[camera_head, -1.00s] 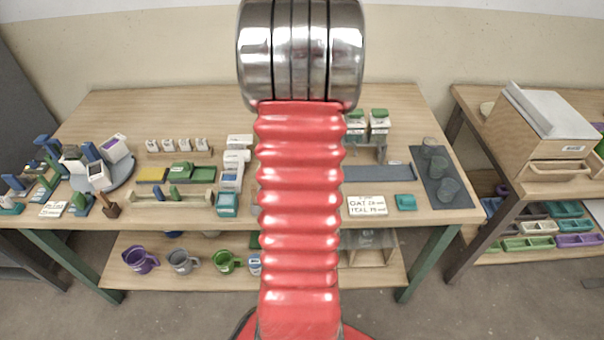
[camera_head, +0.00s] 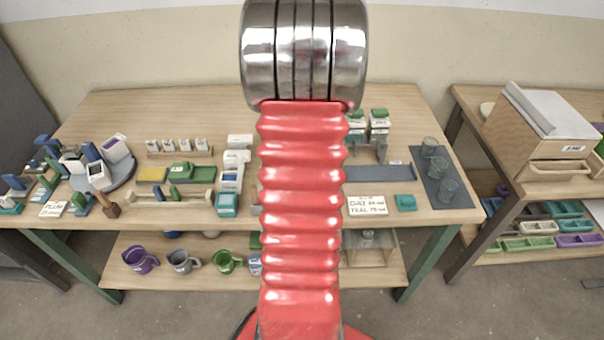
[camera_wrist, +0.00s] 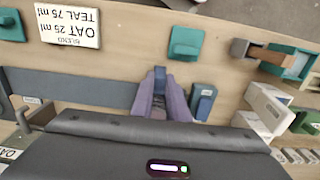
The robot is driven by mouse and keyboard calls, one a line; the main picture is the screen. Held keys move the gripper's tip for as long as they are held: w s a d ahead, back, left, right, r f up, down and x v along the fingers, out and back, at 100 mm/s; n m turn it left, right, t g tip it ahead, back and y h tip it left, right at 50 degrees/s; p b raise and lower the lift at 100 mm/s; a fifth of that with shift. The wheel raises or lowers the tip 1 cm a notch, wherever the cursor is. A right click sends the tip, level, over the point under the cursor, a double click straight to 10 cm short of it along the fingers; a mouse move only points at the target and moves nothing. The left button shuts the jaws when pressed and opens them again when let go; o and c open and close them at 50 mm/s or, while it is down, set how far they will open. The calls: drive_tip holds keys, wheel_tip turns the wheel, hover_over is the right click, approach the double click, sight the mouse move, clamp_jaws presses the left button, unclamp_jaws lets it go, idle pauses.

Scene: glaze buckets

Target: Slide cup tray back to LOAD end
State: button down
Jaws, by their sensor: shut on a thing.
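My gripper (camera_wrist: 160,94) shows in the wrist view as narrow grey-purple fingers reaching down to the table. It is shut at the end of a long blue-grey strip (camera_wrist: 85,87). The cup tray cannot be made out clearly; the part in my jaws is mostly hidden by the fingers and my dark wrist housing. In the head view my red arm covers the gripper and the held part. The strip's other stretch (camera_head: 380,174) shows just right of the arm.
In the wrist view a teal block (camera_wrist: 186,42), a small blue block (camera_wrist: 203,101) and white devices (camera_wrist: 266,106) stand near the fingers. A lettered card (camera_head: 367,206) lies in front of the strip. Clear glasses stand on a dark mat (camera_head: 433,191) at the table's right end.

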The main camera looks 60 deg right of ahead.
drive_tip(key=shift+s+d, duration=0.75)
drive_tip(key=shift+s, duration=0.75)
drive_tip(key=shift+s+d, duration=0.8)
drive_tip(key=shift+s, duration=0.7)
drive_tip(key=shift+s+d, duration=0.75)
drive_tip(key=shift+s, duration=0.85)
drive_tip(key=shift+s+d, duration=0.85)
drive_tip(key=shift+s, duration=0.75)
drive_tip(key=shift+s+d, duration=0.85)
drive_tip(key=shift+s, duration=0.8)
drive_tip(key=shift+s+d, duration=0.85)
drive_tip(key=shift+s, duration=0.75)
drive_tip(key=shift+s+d, duration=0.65)
drive_tip(key=shift+s, duration=0.7)
drive_tip(key=shift+s+d, duration=0.7)
drive_tip(key=shift+s, duration=0.6)
drive_tip(key=shift+s+d, duration=0.65)
drive_tip(key=shift+s, duration=0.7)
drive_tip(key=c, duration=1.8)
unclamp_jaws()
